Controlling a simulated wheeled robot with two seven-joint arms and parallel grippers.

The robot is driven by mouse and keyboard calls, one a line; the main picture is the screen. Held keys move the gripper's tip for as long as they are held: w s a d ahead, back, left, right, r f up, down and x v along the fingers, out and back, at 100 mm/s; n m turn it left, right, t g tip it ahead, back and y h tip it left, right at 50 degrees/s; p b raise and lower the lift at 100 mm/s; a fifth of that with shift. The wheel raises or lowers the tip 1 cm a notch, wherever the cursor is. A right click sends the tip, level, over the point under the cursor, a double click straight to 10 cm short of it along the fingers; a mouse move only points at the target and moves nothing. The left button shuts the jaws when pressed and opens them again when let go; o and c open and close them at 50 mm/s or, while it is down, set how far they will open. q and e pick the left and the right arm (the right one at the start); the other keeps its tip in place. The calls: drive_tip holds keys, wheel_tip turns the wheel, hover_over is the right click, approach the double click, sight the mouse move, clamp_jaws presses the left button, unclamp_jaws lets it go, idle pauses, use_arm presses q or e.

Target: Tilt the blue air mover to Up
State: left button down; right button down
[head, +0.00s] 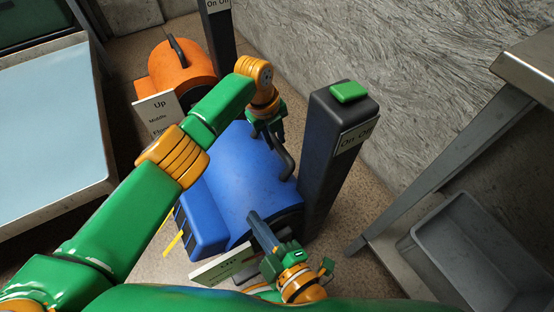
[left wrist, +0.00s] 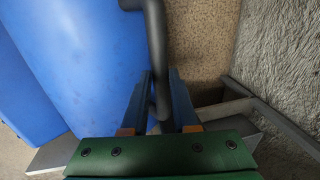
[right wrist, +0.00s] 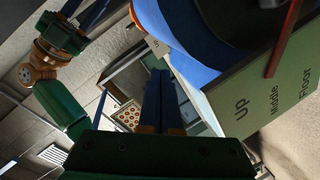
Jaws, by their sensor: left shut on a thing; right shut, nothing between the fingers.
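The blue air mover (head: 246,178) stands on the floor in the middle of the head view. My left gripper (head: 280,145) is shut on its black handle (left wrist: 157,55), which passes between the fingers in the left wrist view. My right gripper (head: 260,228) is shut and empty at the mover's near side; I cannot tell whether it touches the body. A sign (right wrist: 270,95) reading Up, Middle, Floor is beside it in the right wrist view. A red pointer (right wrist: 285,38) overlaps the sign's edge; which word it marks is unclear.
A black post (head: 335,150) with a green button (head: 348,92) stands close right of the mover. An orange air mover (head: 178,68) with its own sign (head: 158,112) is behind. A grey bin (head: 470,245) sits at right, and a pale-topped table (head: 50,130) at left.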

use_arm(q)
drive_tip(key=shift+w+d+r, duration=0.1)
drive_tip(key=shift+w+r, duration=0.1)
drive_tip(key=shift+r, duration=0.05)
use_arm(e)
drive_tip(key=w+d+t+h, duration=0.1)
drive_tip(key=w, duration=0.1)
drive_tip(key=w+d+r+t+h, duration=0.1)
drive_tip(key=w+d+t+h, duration=0.1)
drive_tip(key=shift+w+d+t, duration=0.15)
drive_tip(key=shift+w+t, duration=0.15)
drive_tip(key=shift+w, duration=0.05)
hover_over(277, 173)
drive_tip(key=s+a, duration=0.2)
drive_tip(key=a, duration=0.1)
drive_tip(key=shift+w+a+f, duration=0.15)
drive_tip(key=shift+w+f, duration=0.1)
drive_tip(key=shift+f, duration=0.05)
drive_tip(key=shift+w+d+f, duration=0.3)
drive_tip(key=shift+d, duration=0.3)
drive_tip(key=shift+w+d+f, duration=0.3)
drive_tip(key=shift+d, duration=0.3)
drive_tip(key=shift+w+d+f, duration=0.2)
drive_tip(key=shift+w+d, duration=0.05)
drive_tip(key=shift+d, duration=0.2)
